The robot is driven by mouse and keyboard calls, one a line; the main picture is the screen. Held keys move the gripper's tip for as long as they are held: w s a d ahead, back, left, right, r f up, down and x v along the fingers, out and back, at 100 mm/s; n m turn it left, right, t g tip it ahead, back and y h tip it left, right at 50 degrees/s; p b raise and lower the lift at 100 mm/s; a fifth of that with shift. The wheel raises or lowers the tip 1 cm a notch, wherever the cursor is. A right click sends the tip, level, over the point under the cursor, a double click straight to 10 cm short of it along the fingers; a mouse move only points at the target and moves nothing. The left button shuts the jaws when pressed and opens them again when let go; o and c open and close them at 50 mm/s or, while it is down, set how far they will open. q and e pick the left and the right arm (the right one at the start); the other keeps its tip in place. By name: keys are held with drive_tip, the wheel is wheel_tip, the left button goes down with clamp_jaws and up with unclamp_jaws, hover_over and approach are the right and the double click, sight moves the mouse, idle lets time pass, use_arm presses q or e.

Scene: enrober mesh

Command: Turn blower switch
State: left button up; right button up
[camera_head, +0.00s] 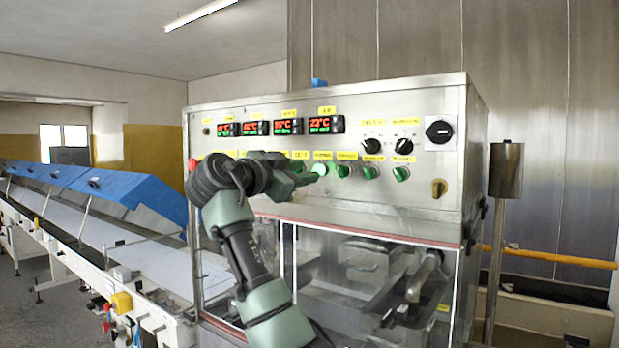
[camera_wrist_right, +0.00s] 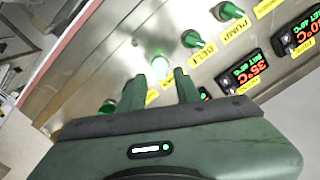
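The steel control panel (camera_head: 250,116) carries a row of green rotary switches under yellow labels. One switch (camera_head: 320,168) glows pale green-white; it also shows in the right wrist view (camera_wrist_right: 160,66). Its label is too hidden or blurred to read, so I cannot tell if it is the blower switch. My right gripper (camera_head: 308,173) is at the panel beside this lit switch. In the wrist view its two fingers (camera_wrist_right: 159,80) are apart, with the lit knob between or just beyond their tips; contact is unclear. My left gripper is not in view.
Other green switches (camera_head: 343,170) (camera_head: 402,173) sit close to the right. Red displays (camera_head: 326,124) and black knobs (camera_head: 372,146) are above. A clear-windowed housing (camera_head: 370,280) is below. A conveyor with blue covers (camera_head: 130,185) runs left.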

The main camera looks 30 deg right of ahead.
drive_tip(key=b+v, duration=0.1)
drive_tip(key=v, duration=0.3)
drive_tip(key=shift+s+a, duration=0.15)
drive_tip(key=shift+a, duration=0.2)
